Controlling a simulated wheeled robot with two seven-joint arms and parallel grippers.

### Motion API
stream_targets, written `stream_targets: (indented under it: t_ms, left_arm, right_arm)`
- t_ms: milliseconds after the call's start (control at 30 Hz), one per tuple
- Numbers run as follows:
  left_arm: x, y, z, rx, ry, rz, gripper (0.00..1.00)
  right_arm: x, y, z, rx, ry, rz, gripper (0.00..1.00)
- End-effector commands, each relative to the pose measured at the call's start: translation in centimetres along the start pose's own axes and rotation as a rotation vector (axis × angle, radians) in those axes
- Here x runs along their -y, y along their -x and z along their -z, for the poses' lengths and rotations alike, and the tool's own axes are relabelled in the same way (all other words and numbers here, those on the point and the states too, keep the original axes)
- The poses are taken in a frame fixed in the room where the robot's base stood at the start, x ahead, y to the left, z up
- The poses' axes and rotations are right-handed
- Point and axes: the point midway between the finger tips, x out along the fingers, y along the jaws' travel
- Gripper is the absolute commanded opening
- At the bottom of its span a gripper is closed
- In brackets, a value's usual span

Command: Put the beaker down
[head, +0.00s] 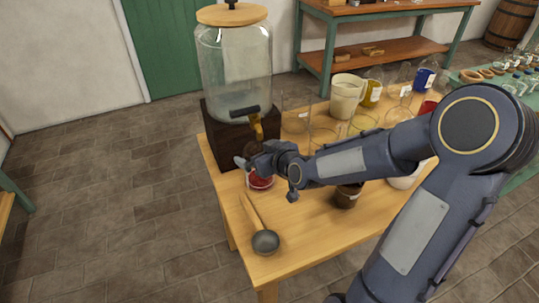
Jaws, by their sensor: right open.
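A small glass beaker with red contents (261,182) stands on the wooden table (300,235), just in front of the dark block under the glass dispenser. My right gripper (250,163) reaches in from the right and is at the beaker's upper part, below the brass tap. Its jaws are open. The gripper and wrist hide the beaker's rim, so I cannot tell whether the fingers touch the glass. My left gripper is not in view.
The glass dispenser (233,65) with its tap (257,127) stands close behind. A ladle-like tool (264,241) lies at the front left, and a brown pot (348,195) stands to the right. Jugs (346,96) and glassware crowd the back.

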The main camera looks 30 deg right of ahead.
Motion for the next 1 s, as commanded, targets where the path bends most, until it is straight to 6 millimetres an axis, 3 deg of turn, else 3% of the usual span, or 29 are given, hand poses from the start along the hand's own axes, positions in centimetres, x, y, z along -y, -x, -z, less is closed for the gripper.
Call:
stream_targets:
  t_ms: [167,400,533,867,1000]
  left_arm:
    - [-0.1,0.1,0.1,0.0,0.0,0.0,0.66]
    - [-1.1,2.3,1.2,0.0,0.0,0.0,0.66]
    - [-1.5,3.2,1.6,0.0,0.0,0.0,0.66]
    - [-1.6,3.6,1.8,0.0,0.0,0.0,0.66]
    - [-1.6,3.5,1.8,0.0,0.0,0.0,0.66]
  right_arm:
    - [-0.1,3.2,0.1,-0.002,0.004,-0.006,1.0]
    - [-0.1,8.7,0.6,0.0,0.004,-0.005,1.0]
    - [-0.1,10.7,0.5,0.0,0.002,-0.004,1.0]
    - [-0.8,13.5,-0.3,0.085,-0.02,-0.075,1.0]
    - [-0.9,16.8,-1.3,0.23,-0.112,-0.146,1.0]
